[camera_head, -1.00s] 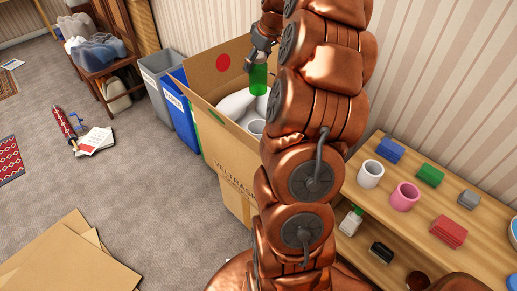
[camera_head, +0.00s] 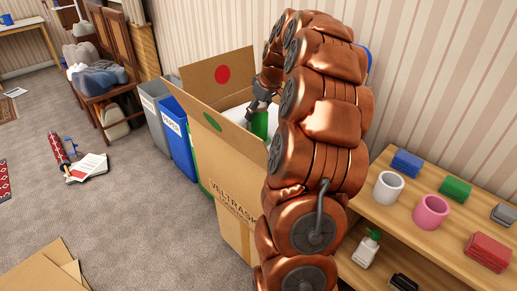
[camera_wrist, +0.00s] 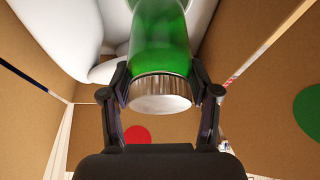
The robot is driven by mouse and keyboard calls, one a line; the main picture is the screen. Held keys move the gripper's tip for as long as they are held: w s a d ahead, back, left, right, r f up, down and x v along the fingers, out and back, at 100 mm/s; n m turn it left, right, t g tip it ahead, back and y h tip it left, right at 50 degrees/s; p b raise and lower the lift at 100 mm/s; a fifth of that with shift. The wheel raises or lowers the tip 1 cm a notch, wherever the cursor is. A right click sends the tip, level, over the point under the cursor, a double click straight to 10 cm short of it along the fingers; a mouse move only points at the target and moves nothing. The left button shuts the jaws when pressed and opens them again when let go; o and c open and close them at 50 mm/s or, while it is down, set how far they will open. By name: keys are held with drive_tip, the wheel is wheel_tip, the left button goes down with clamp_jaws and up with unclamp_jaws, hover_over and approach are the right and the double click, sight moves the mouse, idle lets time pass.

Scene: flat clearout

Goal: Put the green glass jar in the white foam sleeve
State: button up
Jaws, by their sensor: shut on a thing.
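The green glass jar (camera_head: 260,125) is held at the cardboard box (camera_head: 229,163), its lower part hidden by the box's near wall. In the wrist view the jar (camera_wrist: 158,48) has a silver lid. My gripper (camera_wrist: 161,92) is shut on the jar at the lid end; it also shows in the head view (camera_head: 263,97). Pale white forms (camera_wrist: 65,35) lie inside the box beyond the jar; I cannot tell which is the foam sleeve, nor whether the jar's far end is inside it. A white cylinder (camera_head: 388,188) stands on the shelf at right.
The shelf (camera_head: 408,215) also holds a pink cylinder (camera_head: 431,211) and blue, green, grey and red blocks. A blue bin (camera_head: 174,135) and a grey bin (camera_head: 158,108) stand left of the box. Flat cardboard (camera_head: 45,270) lies on the floor, with clear carpet around it.

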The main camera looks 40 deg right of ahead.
sight(266, 116)
drive_tip(key=shift+f+p, duration=0.4)
drive_tip(key=shift+f, duration=4)
drive_tip(key=shift+f, duration=0.1)
drive_tip(key=shift+f, duration=0.1)
drive_tip(key=o, duration=1.5)
drive_tip(key=shift+r, duration=0.3)
drive_tip(key=b+v, duration=0.1)
drive_tip(key=v, duration=1)
drive_tip(key=shift+s+r, duration=0.15)
drive_tip(key=shift+r, duration=0.25)
